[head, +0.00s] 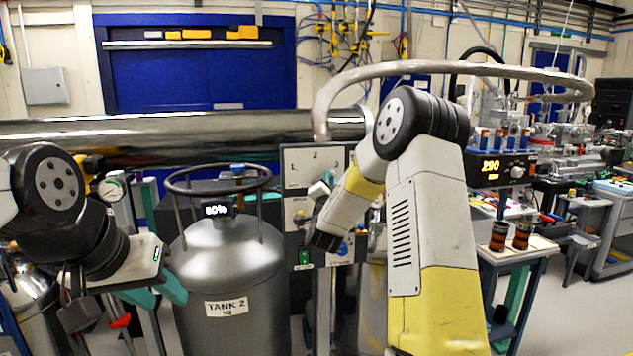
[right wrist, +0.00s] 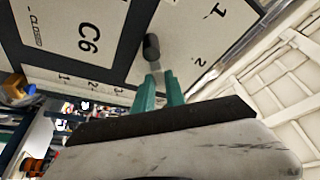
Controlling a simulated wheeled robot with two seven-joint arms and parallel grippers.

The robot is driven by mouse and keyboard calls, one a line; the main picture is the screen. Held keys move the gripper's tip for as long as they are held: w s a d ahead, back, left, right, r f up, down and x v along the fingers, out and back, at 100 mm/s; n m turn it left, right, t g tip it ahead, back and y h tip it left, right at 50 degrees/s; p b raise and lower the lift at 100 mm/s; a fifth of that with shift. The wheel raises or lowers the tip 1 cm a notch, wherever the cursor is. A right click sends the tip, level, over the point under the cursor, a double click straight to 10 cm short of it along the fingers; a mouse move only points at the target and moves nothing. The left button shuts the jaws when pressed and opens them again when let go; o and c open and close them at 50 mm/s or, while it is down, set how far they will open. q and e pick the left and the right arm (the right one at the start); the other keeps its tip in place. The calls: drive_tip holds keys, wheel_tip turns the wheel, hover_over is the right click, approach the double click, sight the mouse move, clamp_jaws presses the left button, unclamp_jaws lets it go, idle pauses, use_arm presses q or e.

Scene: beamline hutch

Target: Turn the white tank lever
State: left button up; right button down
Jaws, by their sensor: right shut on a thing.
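The grey valve panel (head: 298,165), with numbered positions, stands right of the silver TANK 2 (head: 228,275) in the head view. My right gripper (head: 329,180) is at the front of this panel, partly hidden by its own arm. In the right wrist view, the teal fingers of my right gripper (right wrist: 159,80) are close together on a short lever (right wrist: 152,48) with a dark rounded end, standing out from the panel beside the marks 1 and 2. I cannot tell the lever's exact angle. My left gripper (head: 163,296) is open and empty, in front of TANK 2's left side.
A ring-shaped guard (head: 219,178) tops TANK 2. A thick curved pipe (head: 450,68) arches above my right arm. A small table (head: 520,247) with copper-coloured coils stands at right. A big horizontal steel pipe (head: 180,135) runs behind.

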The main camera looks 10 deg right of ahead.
sight(315, 165)
drive_tip(key=shift+a+n, duration=0.1)
drive_tip(key=shift+n, duration=0.2)
idle(0.6)
drive_tip(key=n+y, duration=0.1)
drive_tip(key=n, duration=0.1)
drive_tip(key=a+n+t+y, duration=0.1)
drive_tip(key=n, duration=0.1)
drive_tip(key=r+n+y, duration=0.1)
drive_tip(key=n, duration=0.1)
drive_tip(key=shift+a+n+t, duration=0.2)
drive_tip(key=shift+n+t, duration=0.1)
drive_tip(key=shift+t, duration=0.1)
drive_tip(key=shift+a+r+n+t+y, duration=0.1)
drive_tip(key=shift+a+n+y, duration=0.15)
drive_tip(key=shift+n+y, duration=0.55)
drive_tip(key=shift+a+n+t+y, duration=0.1)
drive_tip(key=shift+a+n+y, duration=0.15)
drive_tip(key=shift+n, duration=1.1)
drive_tip(key=shift+a+r+n+t+y, duration=0.1)
drive_tip(key=shift+a+n+y, duration=0.1)
drive_tip(key=shift+n+y, duration=0.6)
drive_tip(key=shift+f+n, duration=0.1)
drive_tip(key=shift+n, duration=0.35)
drive_tip(key=c, duration=1.4)
unclamp_jaws()
drive_tip(key=shift+s, duration=0.15)
